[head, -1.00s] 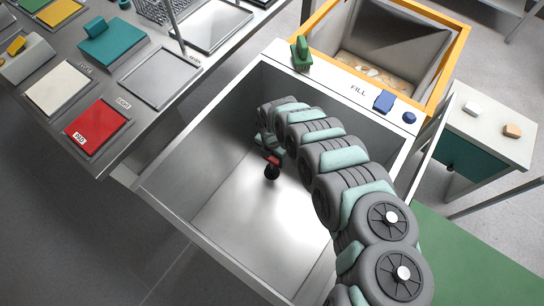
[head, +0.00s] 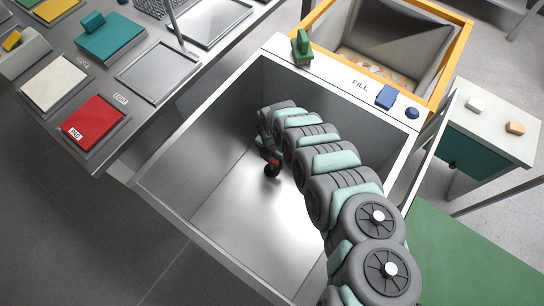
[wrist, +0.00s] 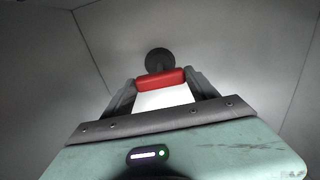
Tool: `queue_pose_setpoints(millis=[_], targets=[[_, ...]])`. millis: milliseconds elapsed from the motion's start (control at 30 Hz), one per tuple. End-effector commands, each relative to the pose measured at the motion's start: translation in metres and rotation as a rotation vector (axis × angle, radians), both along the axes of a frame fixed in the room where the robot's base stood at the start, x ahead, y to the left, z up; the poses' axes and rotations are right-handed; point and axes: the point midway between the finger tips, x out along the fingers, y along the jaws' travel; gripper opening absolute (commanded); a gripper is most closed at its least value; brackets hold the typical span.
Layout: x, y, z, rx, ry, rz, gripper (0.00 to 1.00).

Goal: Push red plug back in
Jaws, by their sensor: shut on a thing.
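The red plug (head: 272,160) is low inside the open metal basin (head: 222,222). My gripper (head: 267,156) is shut on it. In the wrist view the plug shows as a red bar (wrist: 161,78) across the fingertips of my gripper (wrist: 160,88), with a pale surface below it. A dark round piece (head: 271,170) shows just beyond the red part, and also in the wrist view (wrist: 158,60). I cannot tell whether it is part of the plug or an opening, or whether they touch.
The basin walls surround my gripper. An orange-edged bin (head: 465,38) is behind. A bench with a red pad (head: 93,121) and trays (head: 158,72) is at the left.

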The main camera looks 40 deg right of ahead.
Motion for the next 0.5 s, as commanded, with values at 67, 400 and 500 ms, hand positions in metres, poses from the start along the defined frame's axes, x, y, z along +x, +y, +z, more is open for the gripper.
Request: queue_pose_setpoints(millis=[67,400,500], targets=[[-0.0003,0.001,-0.0022,0.001,-0.001,0.0,0.0],[-0.0002,0.0007,-0.0016,0.001,-0.001,-0.001,0.9],[-0.0003,0.0006,-0.0014,0.001,-0.001,-0.001,0.9]])
